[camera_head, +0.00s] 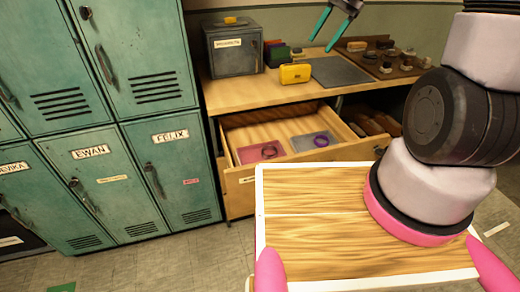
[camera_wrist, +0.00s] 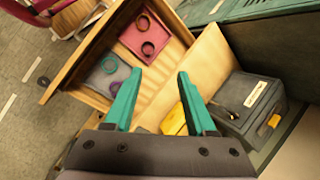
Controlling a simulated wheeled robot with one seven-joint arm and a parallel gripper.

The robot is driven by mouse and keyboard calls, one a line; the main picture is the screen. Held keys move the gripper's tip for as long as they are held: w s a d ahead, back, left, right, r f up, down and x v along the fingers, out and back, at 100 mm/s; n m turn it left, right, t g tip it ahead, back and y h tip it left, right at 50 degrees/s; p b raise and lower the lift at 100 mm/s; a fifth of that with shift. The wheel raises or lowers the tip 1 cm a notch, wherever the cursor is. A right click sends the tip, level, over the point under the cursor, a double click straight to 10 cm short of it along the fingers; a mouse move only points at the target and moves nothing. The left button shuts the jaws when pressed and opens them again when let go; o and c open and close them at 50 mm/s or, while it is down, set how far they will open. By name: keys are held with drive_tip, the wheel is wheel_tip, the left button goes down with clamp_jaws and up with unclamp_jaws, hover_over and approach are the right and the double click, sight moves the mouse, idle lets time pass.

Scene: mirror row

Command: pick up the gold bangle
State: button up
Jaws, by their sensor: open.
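An open drawer (camera_head: 296,115) below the counter holds a red tray (camera_head: 242,156) and a grey tray (camera_head: 297,145). In the wrist view the red tray (camera_wrist: 127,37) holds two dark bangles, one upper (camera_wrist: 143,22) and one lower (camera_wrist: 147,48). The grey tray there (camera_wrist: 97,77) holds a teal bangle (camera_wrist: 108,64) and a purple bangle (camera_wrist: 116,88), partly behind a finger. The purple one also shows in the head view (camera_head: 321,141). I cannot make out a gold bangle. My gripper (camera_head: 322,43), also in the wrist view (camera_wrist: 160,72), is open and empty above the counter.
A grey metal box (camera_head: 231,52) and a yellow case (camera_head: 295,73) stand on the counter (camera_head: 228,99). A dark mat (camera_head: 336,72) and a wooden tray of small items (camera_head: 402,69) lie to the right. Green lockers (camera_head: 98,165) stand at left.

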drive_tip(key=w+a+f+m+g+y, duration=0.2)
drive_tip(key=f, duration=1.1)
drive_tip(key=w+a+f+m+g+y, duration=0.2)
drive_tip(key=a+f, duration=0.1)
drive_tip(key=f, duration=0.9)
drive_tip(key=s+a+f+m+y, duration=0.1)
drive_tip(key=f, duration=0.4)
drive_tip(key=s+a+f+m+y, duration=0.1)
drive_tip(key=f, duration=0.3)
drive_tip(key=s+a+f+m+y, duration=0.1)
drive_tip(key=s+f, duration=0.1)
drive_tip(key=f, duration=0.3)
drive_tip(key=shift+a+f, duration=0.15)
drive_tip(key=shift+f, duration=0.2)
drive_tip(key=shift+m+y, duration=0.3)
drive_tip(key=shift+m, duration=0.1)
drive_tip(key=x, duration=0.3)
drive_tip(key=f+x, duration=0.1)
drive_tip(key=x, duration=0.1)
drive_tip(key=shift+s+a+f, duration=0.1)
drive_tip(key=shift+s, duration=0.15)
drive_tip(key=shift+f+x, duration=0.15)
drive_tip(key=shift+x, duration=1.35)
drive_tip(key=shift+f+x, duration=0.15)
drive_tip(key=shift+x, duration=1.35)
clamp_jaws()
drive_tip(key=shift+s, duration=0.1)
